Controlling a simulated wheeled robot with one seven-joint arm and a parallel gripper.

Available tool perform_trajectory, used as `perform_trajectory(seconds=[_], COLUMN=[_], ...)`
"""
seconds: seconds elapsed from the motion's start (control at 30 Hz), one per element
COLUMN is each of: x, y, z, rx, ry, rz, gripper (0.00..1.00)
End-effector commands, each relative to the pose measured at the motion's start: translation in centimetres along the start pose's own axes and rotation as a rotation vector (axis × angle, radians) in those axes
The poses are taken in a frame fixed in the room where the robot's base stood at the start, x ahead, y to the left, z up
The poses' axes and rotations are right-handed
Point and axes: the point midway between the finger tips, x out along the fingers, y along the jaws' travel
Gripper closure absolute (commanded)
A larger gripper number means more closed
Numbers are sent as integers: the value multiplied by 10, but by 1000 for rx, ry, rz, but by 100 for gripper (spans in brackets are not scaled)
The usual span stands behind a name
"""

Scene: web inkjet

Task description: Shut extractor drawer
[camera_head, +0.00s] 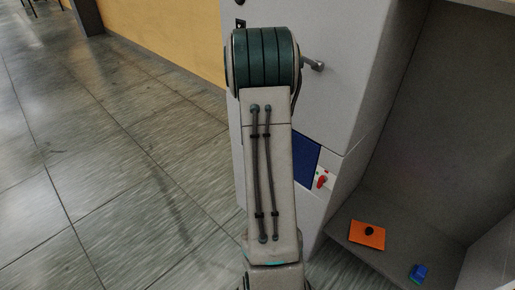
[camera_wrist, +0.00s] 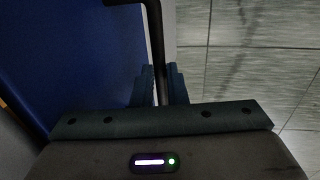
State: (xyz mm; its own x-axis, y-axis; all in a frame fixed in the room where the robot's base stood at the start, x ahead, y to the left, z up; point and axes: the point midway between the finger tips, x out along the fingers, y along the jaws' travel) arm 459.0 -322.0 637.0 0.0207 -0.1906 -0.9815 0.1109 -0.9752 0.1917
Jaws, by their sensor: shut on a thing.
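My gripper (camera_wrist: 161,84) shows in the wrist view, its two fingers shut on a dark bar-shaped handle (camera_wrist: 155,28). The handle runs upward from between the fingers and bends near the top. A large blue panel (camera_wrist: 60,60), which looks like the drawer's front, lies to the left of the handle. In the head view my arm stands in front of the machine, and a blue panel (camera_head: 306,157) shows partly behind it. My gripper and the handle are hidden in that view. How far the drawer stands open cannot be told.
A grey machine cabinet (camera_head: 345,75) with a knob-like handle (camera_head: 313,65) stands behind my arm. A red switch (camera_head: 321,181) is beside the blue panel. An orange plate (camera_head: 367,235) and a small blue object (camera_head: 418,273) lie in the recess at right. The tiled floor (camera_head: 110,150) at left is clear.

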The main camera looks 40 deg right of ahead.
Motion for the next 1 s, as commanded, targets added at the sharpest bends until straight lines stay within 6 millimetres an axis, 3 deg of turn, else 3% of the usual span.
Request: perform_trajectory(seconds=[0.3,0.33,0.4,0.77,1.0], x=[-1,-1,-1,-5,-49], y=[7,8,8,3,4], z=[1,1,1,-1,-2], rx=[4,5,5,-1,-2], ry=[3,4,4,3,7], rz=[11,12,12,8,10], gripper=[100,85,66,66,66])
